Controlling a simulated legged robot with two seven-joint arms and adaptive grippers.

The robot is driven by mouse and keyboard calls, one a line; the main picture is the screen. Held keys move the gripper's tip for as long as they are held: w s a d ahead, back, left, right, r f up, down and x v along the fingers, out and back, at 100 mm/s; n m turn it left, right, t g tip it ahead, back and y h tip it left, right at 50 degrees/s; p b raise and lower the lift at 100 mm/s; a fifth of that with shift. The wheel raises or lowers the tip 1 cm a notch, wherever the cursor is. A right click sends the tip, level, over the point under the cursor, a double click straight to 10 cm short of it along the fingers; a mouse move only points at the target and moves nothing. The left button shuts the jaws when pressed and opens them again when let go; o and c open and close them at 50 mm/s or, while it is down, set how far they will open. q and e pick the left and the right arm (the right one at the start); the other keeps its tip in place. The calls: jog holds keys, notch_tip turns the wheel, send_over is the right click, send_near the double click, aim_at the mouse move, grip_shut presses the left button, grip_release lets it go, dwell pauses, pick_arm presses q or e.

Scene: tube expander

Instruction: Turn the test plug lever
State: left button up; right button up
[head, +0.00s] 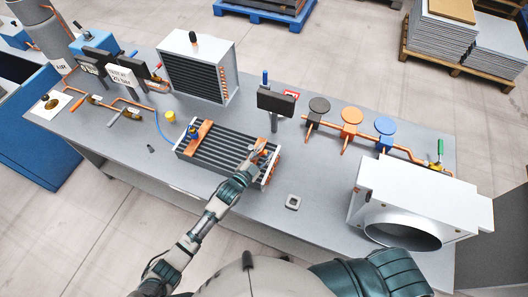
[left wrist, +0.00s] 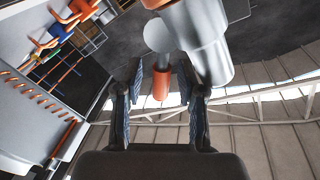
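A finned tube block (head: 222,150) with orange-brown end pieces lies on the bench in the head view. My left gripper (head: 256,156) is over its right end, by a small orange part (head: 261,145). In the left wrist view, the two fingers of my left gripper (left wrist: 160,112) stand apart. An orange grip (left wrist: 161,84) with a pale round end shows between and beyond the fingertips, beside a large silver cylinder (left wrist: 205,45). I cannot tell whether the fingers touch the grip; it looks like the test plug lever. My right gripper is not in view.
The grey bench (head: 330,185) has a radiator unit (head: 197,70) behind the block and a dark panel on a post (head: 276,102). A white duct box (head: 412,205) stands at the right. A small square part (head: 293,202) lies at the front. Coloured discs (head: 352,116) stand behind.

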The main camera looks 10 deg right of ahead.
pick_arm(q)
jog(key=v, duration=1.2)
jog(key=shift+f, duration=0.15)
